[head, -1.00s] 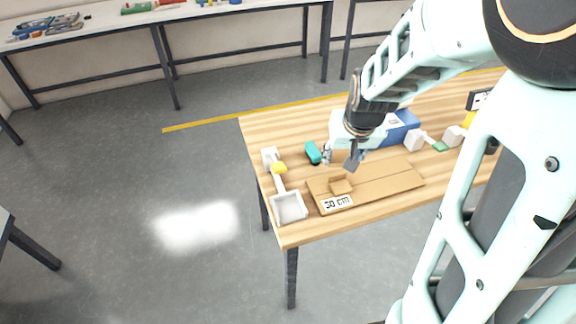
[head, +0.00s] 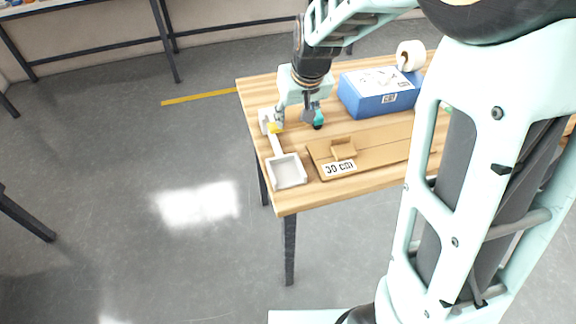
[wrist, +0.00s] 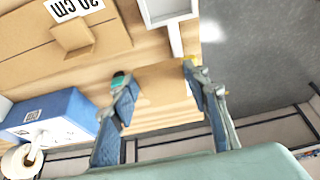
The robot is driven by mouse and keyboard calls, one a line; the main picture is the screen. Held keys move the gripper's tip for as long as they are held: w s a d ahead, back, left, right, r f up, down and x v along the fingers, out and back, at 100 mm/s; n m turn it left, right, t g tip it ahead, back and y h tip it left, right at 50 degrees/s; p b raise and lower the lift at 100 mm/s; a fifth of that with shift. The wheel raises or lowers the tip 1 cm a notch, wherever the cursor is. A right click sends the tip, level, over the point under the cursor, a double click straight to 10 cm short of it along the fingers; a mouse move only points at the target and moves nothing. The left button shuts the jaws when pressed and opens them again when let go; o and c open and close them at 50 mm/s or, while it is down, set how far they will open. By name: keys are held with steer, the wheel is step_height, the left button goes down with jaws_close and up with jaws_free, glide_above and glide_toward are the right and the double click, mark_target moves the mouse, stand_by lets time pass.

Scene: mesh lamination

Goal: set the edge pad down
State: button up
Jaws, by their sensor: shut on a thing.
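My gripper (head: 294,118) is over the back left part of the wooden table, with its fingers pointing down. In the wrist view its two fingers (wrist: 158,80) are well apart and shut on a plain tan piece, which I take to be the edge pad (wrist: 160,86).
A white tray (head: 287,171) with a handle stands at the front left corner, a yellow part (head: 275,128) by its far end. A teal object (head: 318,120) is close to my fingers. A blue box (head: 380,95) and a white roll (head: 410,55) stand behind.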

steer(key=s+f, duration=0.2)
steer(key=s+a+f, duration=0.1)
steer(key=s+f, duration=0.3)
steer(key=shift+s+a+f, duration=0.15)
steer(key=shift+s+a, duration=0.05)
steer(key=shift+a, duration=0.05)
steer(key=f, duration=0.3)
steer(key=shift+s+f+b, duration=0.2)
steer(key=shift+s+b, duration=0.15)
steer(key=shift+f, duration=0.2)
steer(key=shift+f+b, duration=0.3)
steer(key=shift+s+f+b, duration=0.2)
steer(key=shift+f+b, duration=0.1)
steer(key=o, duration=1)
steer(key=shift+w+f, duration=0.1)
steer(key=shift+f, duration=0.15)
